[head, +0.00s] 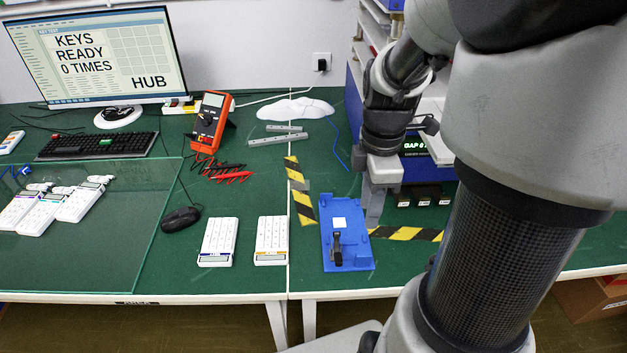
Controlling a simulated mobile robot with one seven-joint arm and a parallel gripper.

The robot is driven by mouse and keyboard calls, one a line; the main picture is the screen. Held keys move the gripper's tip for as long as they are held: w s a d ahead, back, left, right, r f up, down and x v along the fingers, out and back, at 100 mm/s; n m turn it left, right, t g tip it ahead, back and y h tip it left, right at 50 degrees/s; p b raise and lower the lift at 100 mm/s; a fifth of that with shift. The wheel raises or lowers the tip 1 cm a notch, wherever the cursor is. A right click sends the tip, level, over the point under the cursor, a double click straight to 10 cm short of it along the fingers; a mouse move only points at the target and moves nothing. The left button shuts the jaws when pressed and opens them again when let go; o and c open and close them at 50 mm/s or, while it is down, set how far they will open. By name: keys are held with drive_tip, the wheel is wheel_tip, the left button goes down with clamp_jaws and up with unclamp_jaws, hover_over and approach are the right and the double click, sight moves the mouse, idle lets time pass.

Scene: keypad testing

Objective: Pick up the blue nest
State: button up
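The blue nest (329,231) is a flat blue fixture on the green table at the centre right, close to the table's front edge. It has a white square patch and a black clamp-like part on top. My gripper (372,212) points down just right of the nest's upper right edge. A grey finger shows, partly overlapping the nest's edge in the picture. Whether it touches the nest cannot be told. The gap between the fingers is hidden from this angle, and nothing is clearly seen held.
Two white keypads (218,242) (271,240) lie left of the nest. Yellow-black tape (301,190) marks the table. A blue machine (425,170) stands behind my arm. A mouse (180,219), an orange multimeter (210,121), a keyboard (98,145) and a monitor (95,58) are further left.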

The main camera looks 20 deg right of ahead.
drive_tip(key=b, duration=0.3)
hover_over(358, 254)
drive_tip(key=f, duration=0.7)
drive_tip(key=s+f, duration=0.1)
drive_tip(key=f, duration=0.3)
drive_tip(key=shift+d+f, duration=0.15)
drive_tip(key=shift+d, duration=0.1)
drive_tip(key=shift+w+a+f+b, duration=0.15)
drive_tip(key=shift+f+b, duration=0.25)
drive_tip(key=shift+f, duration=0.55)
drive_tip(key=shift+w+f+b, duration=0.2)
drive_tip(key=shift+f+b, duration=0.15)
drive_tip(key=shift+f, duration=0.6)
drive_tip(key=shift+w+a+f+b, duration=0.15)
drive_tip(key=shift+f+b, duration=0.25)
drive_tip(key=shift+f, duration=0.55)
drive_tip(key=shift+c, duration=0.5)
clamp_jaws()
